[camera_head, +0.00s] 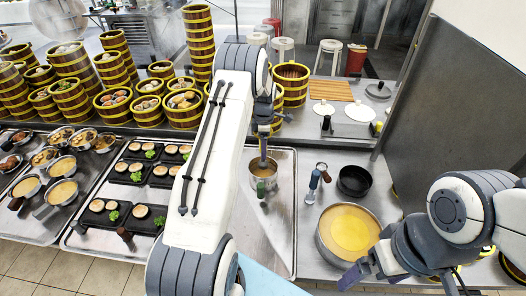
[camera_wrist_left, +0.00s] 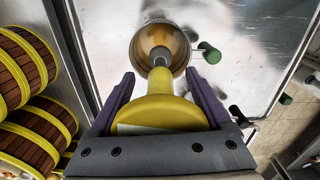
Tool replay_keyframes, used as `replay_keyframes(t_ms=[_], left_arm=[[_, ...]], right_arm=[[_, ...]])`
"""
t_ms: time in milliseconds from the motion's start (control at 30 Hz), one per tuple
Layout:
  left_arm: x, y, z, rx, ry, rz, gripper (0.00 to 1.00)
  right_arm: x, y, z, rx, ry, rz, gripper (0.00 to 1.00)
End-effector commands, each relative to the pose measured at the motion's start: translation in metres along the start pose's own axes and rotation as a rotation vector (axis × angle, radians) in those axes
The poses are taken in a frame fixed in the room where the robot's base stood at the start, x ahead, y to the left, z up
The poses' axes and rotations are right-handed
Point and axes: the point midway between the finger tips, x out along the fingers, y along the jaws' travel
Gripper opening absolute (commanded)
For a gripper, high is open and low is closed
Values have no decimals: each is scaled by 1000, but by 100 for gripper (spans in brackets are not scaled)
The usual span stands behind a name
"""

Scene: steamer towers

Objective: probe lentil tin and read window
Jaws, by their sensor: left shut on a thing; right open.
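A metal tin (camera_head: 264,184) with brownish-orange contents and a side handle stands on the steel tray; it also shows in the left wrist view (camera_wrist_left: 136,50). My left gripper (camera_head: 264,130) is shut on a yellow probe (camera_wrist_left: 160,108) above the tin. The probe's narrow grey end points down into the tin's mouth; how deep it reaches I cannot tell. A pale patch, perhaps its window, shows at the near edge of its round head, with no legible reading. My right gripper (camera_head: 405,282) is open and empty at the lower right, near a large pan.
The large pan of yellow liquid (camera_head: 350,232), a black bowl (camera_head: 354,180) and a blue-handled tool (camera_head: 313,184) stand right of the tray. Steamer towers (camera_head: 198,45) and dark dishes (camera_head: 104,210) fill the left. A slatted wooden board (camera_head: 331,90) lies behind.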

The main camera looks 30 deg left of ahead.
Motion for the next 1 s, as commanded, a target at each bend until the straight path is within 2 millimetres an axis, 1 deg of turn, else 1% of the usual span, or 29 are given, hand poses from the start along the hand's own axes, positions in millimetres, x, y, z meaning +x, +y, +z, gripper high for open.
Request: replay_keyframes(t_ms=[1000], left_arm=[[21,0,0,0,0,1,0]], right_arm=[[15,1,1,3,0,0,100]])
